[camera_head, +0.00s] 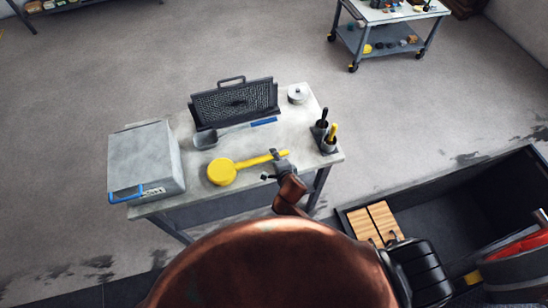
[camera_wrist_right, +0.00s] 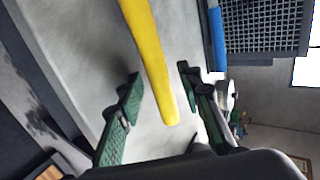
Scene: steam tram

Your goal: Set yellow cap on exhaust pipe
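The yellow cap (camera_head: 221,172) is a round disc with a long straight yellow handle (camera_head: 257,160). It lies near the front edge of the grey workbench (camera_head: 178,201), its handle pointing right. My right gripper (camera_head: 281,159) is at the handle's free end. In the right wrist view the right gripper (camera_wrist_right: 160,80) is open, its green-padded fingers apart on either side of the yellow handle (camera_wrist_right: 152,60), with gaps visible. The disc is outside that view. My left gripper is not in view. I cannot make out an exhaust pipe.
On the bench are a grey box (camera_head: 146,160), a black mesh panel (camera_head: 235,102), a blue-handled scoop (camera_head: 205,139), a white pot (camera_head: 297,93) and dark cups with handles (camera_head: 328,146). A dark open bay with wooden slats (camera_head: 375,222) is at lower right. A cart (camera_head: 385,42) stands behind.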

